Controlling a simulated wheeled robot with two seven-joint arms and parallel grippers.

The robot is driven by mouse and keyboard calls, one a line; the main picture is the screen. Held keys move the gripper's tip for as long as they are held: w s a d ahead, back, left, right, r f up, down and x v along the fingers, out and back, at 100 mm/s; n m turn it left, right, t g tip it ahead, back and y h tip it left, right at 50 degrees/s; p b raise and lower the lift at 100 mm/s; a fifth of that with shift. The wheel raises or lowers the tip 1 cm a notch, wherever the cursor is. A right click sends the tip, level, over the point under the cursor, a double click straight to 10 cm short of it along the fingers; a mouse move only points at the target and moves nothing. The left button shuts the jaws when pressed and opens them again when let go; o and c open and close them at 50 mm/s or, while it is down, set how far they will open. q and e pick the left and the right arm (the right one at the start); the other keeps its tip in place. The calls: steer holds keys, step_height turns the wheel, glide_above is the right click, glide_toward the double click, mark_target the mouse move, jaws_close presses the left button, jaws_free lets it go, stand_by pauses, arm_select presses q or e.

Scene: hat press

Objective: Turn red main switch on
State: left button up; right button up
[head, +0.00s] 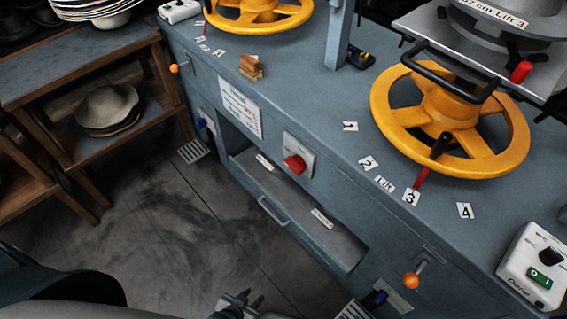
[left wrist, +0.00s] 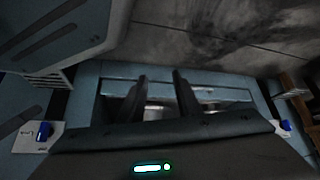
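The red main switch (head: 295,164) is a red knob on a light grey plate, mounted on the front face of the blue-grey press bench in the head view. My left gripper (head: 248,299) shows at the bottom edge of the head view, well below the switch and apart from it. In the left wrist view, its two dark fingers (left wrist: 160,78) stand apart with nothing between them. The red switch cannot be made out in the left wrist view. My right gripper is not in view.
The bench (head: 300,100) carries yellow handwheels (head: 450,110) and a white control box (head: 537,268) with a green switch. Orange-knobbed levers (head: 411,281) stick out from the front. A wooden rack (head: 75,155) stands left; floor is clear between.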

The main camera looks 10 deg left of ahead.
arm_select(q)
steer(key=shift+d, duration=0.1)
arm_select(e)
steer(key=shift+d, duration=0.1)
